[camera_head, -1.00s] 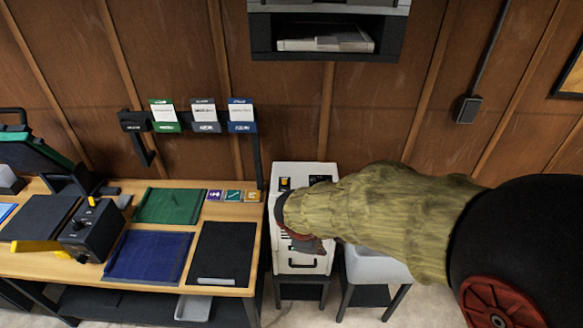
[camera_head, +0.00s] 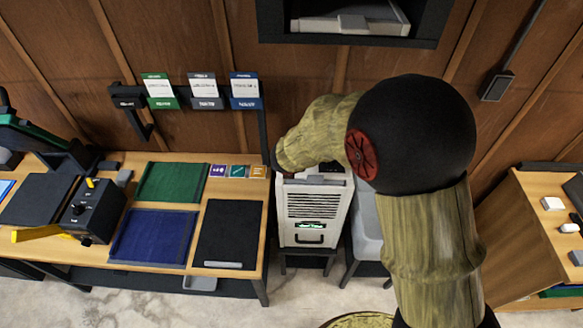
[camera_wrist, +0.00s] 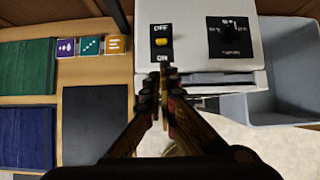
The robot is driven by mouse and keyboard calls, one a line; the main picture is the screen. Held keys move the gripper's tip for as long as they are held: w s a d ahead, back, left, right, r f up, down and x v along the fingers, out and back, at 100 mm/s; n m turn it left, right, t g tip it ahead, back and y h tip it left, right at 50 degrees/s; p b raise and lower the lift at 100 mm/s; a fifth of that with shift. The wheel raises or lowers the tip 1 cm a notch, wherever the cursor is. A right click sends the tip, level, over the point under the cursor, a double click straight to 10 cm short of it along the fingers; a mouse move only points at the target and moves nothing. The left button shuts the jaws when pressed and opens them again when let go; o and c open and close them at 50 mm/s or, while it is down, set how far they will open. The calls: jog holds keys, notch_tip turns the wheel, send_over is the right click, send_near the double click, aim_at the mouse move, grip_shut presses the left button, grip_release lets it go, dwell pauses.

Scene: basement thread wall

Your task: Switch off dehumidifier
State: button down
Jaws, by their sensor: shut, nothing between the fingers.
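The dehumidifier (camera_head: 315,207) is a white box with a slatted front, a small green lit display and a dark handle. In the wrist view its top (camera_wrist: 195,65) carries a black switch plate with OFF at the far end and ON at the near end. The yellow-orange toggle (camera_wrist: 161,42) sits between the two labels; I cannot tell which way it leans. My gripper (camera_wrist: 163,78) is shut and empty, its tips just on the near side of the ON label. In the head view my arm hides the switch and the fingers.
A black dial (camera_wrist: 230,37) is right of the switch. A grey bin (camera_wrist: 285,80) stands right of the dehumidifier. On the left, a wooden bench (camera_head: 190,278) holds green, blue and black mats and a control box (camera_head: 88,212). A dark shelf (camera_head: 350,39) hangs above.

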jog(key=b+x, duration=0.3)
jog(key=x, duration=0.6)
jog(key=shift+w+f, duration=0.2)
jog(key=shift+f, duration=0.15)
jog(key=shift+r+p, duration=0.25)
jog(key=shift+p, duration=0.35)
jog(key=shift+p, duration=0.4)
jog(key=shift+w+f, duration=0.1)
jog(key=shift+w, duration=0.05)
jog(key=shift+g, duration=0.3)
